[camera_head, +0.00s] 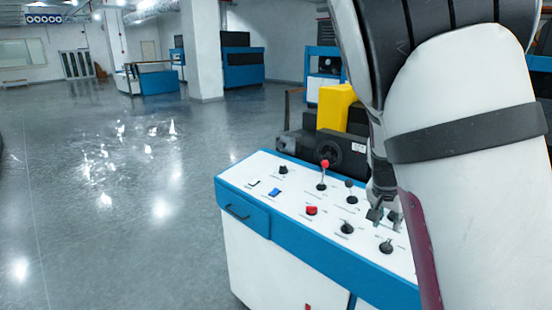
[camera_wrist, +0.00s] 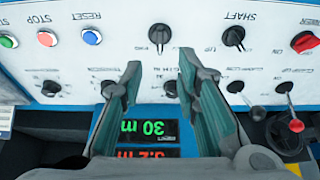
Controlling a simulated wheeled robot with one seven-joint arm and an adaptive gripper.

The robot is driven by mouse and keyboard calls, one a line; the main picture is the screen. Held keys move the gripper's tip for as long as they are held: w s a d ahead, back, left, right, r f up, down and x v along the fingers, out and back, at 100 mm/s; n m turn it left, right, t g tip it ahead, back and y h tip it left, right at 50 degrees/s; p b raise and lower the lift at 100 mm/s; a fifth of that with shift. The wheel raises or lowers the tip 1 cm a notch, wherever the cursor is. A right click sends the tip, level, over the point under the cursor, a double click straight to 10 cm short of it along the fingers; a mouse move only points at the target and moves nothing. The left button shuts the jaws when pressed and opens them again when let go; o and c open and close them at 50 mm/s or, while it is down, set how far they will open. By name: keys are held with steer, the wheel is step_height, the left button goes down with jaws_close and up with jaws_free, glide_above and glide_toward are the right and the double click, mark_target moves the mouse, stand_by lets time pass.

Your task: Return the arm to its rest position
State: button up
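My gripper (camera_head: 384,213) hangs from my arm over the right part of a white and blue control panel (camera_head: 238,180). In the wrist view my gripper (camera_wrist: 158,72) has its two fingers apart, with nothing between them. The fingertips point toward a black knob (camera_wrist: 159,35) on the panel. I cannot tell how far above the panel they are. My white arm fills the right of the head view and hides part of the panel and the machine behind it.
The wrist view shows a blue button (camera_wrist: 92,37), a SHAFT knob (camera_wrist: 233,37), a red-tipped lever (camera_wrist: 296,125) and a green 30 m display (camera_wrist: 150,128). A yellow block (camera_head: 336,106) stands behind the panel. Open floor (camera_head: 110,200) lies to the left.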

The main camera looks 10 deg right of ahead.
steer(key=s+a+r+n+y, duration=0.1)
steer(key=s+a+r+n, duration=0.2)
steer(key=s, duration=0.6)
steer(key=s+a+r+n+t+y, duration=0.1)
steer(key=s+a+r+n, duration=0.3)
steer(key=s+a, duration=0.4)
steer(key=s+a+r+n+t+y, duration=0.1)
steer(key=s+a+r+n+y, duration=0.1)
steer(key=s+a+r, duration=0.4)
steer(key=s+n, duration=0.1)
steer(key=s, duration=0.2)
steer(key=shift+s, duration=0.3)
steer(key=shift+a+r, duration=0.1)
